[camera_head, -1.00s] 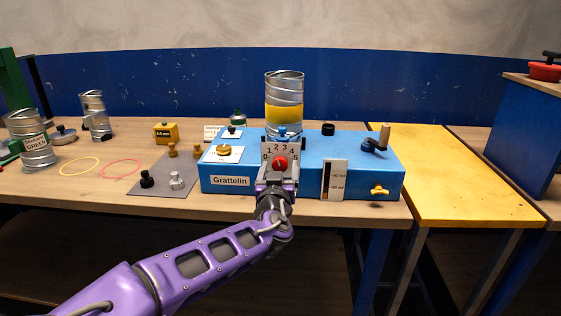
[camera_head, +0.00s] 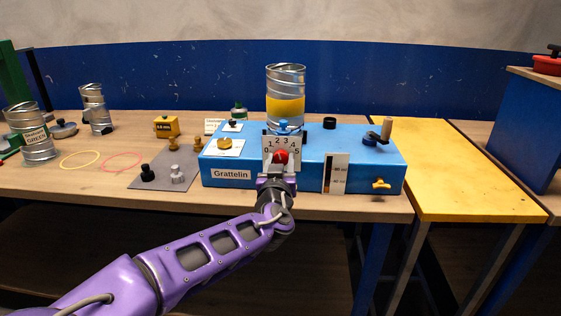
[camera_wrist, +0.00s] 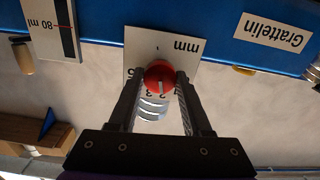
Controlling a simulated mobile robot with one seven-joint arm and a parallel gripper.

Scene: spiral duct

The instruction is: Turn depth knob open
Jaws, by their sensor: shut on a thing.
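The red depth knob (camera_head: 281,157) sits on a white dial plate (camera_head: 294,142) with numbers from 0 to 5, on the front of the blue Grattelin box (camera_head: 227,182). My gripper (camera_head: 281,161) is at the knob, its fingers on either side of it, shut on it. In the wrist view, which is upside down, the knob (camera_wrist: 158,76) lies between the fingertips (camera_wrist: 158,79). Its white line points down the picture, toward the middle numbers. The fingers and knob hide part of the scale.
A spiral duct (camera_head: 286,88) with a yellow band stands behind the dial. A crank (camera_head: 380,134) and a yellow tap (camera_head: 381,183) are to the right, a brass knob (camera_head: 225,144) to the left. A grey mat (camera_head: 155,184) holds small knobs. The yellow table (camera_head: 482,190) is clear.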

